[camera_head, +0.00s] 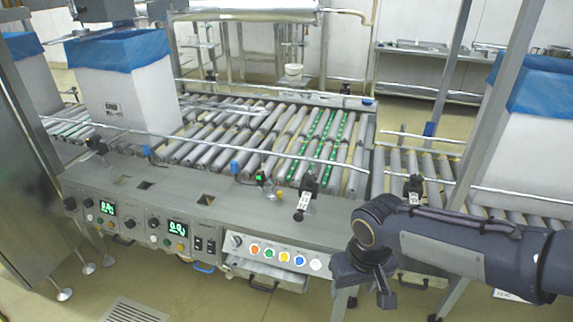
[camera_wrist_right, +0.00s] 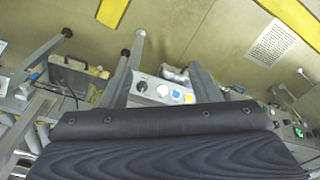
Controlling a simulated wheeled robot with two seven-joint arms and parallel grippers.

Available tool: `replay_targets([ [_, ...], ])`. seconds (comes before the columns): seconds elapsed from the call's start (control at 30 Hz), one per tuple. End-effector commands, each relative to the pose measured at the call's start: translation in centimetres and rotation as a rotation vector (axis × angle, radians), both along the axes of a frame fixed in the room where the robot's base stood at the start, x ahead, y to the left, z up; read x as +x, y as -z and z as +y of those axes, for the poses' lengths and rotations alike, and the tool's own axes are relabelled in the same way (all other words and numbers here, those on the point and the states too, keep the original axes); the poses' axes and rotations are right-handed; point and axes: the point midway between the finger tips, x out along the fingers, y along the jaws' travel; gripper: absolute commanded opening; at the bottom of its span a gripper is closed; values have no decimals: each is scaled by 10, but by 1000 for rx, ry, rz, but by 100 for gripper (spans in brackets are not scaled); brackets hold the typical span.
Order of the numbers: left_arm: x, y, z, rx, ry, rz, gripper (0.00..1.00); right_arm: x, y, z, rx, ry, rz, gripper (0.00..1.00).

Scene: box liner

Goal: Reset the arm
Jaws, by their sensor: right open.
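My right arm (camera_head: 440,240) comes in from the right in the head view, with its forearm roughly level. My right gripper (camera_head: 363,290) hangs down in front of the conveyor's control panel (camera_head: 278,253). Its fingers are apart with nothing between them. In the right wrist view, the two dark fingers of my right gripper (camera_wrist_right: 162,90) stand apart, with the panel's buttons beyond them. My left arm and gripper do not show in either view.
A white box with a blue liner (camera_head: 128,98) stands on the roller conveyor (camera_head: 270,130) at the left. Another blue-lined box (camera_head: 530,140) stands at the right, above my forearm. Metal posts (camera_head: 490,120) rise near it. Open floor (camera_head: 215,300) lies in front of the panel.

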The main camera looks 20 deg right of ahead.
Motion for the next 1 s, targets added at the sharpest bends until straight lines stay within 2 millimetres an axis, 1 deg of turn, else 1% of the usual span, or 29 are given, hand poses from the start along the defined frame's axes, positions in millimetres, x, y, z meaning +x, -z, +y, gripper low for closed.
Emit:
replay_targets([
  [0.07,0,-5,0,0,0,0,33,-3,-7,0,12,5,-10,56],
  [0.13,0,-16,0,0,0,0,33,-11,-23,0,47,14,-34,56],
  [0.3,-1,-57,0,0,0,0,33,-43,-79,6,193,49,-162,56],
  [0.4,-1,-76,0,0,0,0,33,-57,-105,13,268,63,-253,56],
  [0.5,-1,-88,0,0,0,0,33,-66,-121,19,318,72,-327,56],
  [0.63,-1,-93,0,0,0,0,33,-71,-129,24,348,74,-379,56],
  [1.0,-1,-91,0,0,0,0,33,-72,-128,25,352,74,-386,56],
])
